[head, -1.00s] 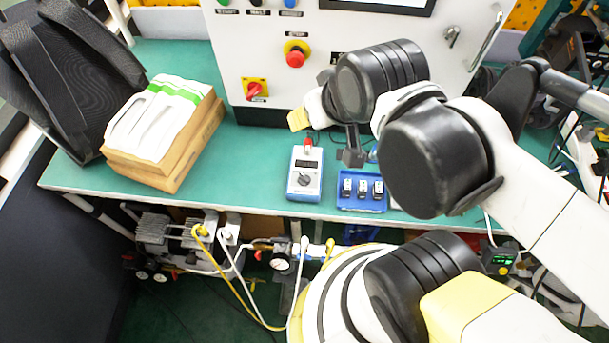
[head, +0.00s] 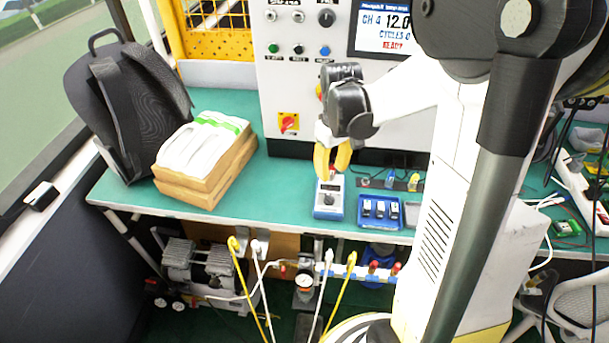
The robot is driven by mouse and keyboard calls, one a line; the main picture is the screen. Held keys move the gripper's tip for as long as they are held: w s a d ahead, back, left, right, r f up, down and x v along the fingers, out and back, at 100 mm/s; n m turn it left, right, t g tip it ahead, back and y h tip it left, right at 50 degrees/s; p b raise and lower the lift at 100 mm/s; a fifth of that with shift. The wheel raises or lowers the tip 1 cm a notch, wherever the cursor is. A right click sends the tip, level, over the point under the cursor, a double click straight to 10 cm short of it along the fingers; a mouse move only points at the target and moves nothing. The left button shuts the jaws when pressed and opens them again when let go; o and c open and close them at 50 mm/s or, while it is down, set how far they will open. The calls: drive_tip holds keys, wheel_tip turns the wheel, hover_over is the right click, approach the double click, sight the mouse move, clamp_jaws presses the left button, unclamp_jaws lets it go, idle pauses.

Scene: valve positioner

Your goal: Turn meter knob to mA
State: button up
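The blue meter (head: 329,206) lies on the green bench near its front edge. Its grey round knob (head: 328,200) shows small on its face; I cannot read its setting. A red part shows at the meter's top end, just under the fingertips. My gripper (head: 332,172) has yellow fingers and points down over the top end of the meter. The fingers are spread a little, with a gap between them. I cannot tell whether the tips touch the meter.
The control cabinet (head: 288,75) rises behind. The bench (head: 265,200) is clear left of the meter.

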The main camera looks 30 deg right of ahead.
sight(330, 196)
wheel_tip(330, 196, down, 11)
drive_tip(key=b, duration=0.4)
drive_tip(key=shift+d+f, duration=0.1)
drive_tip(key=shift+c, duration=0.5)
clamp_jaws()
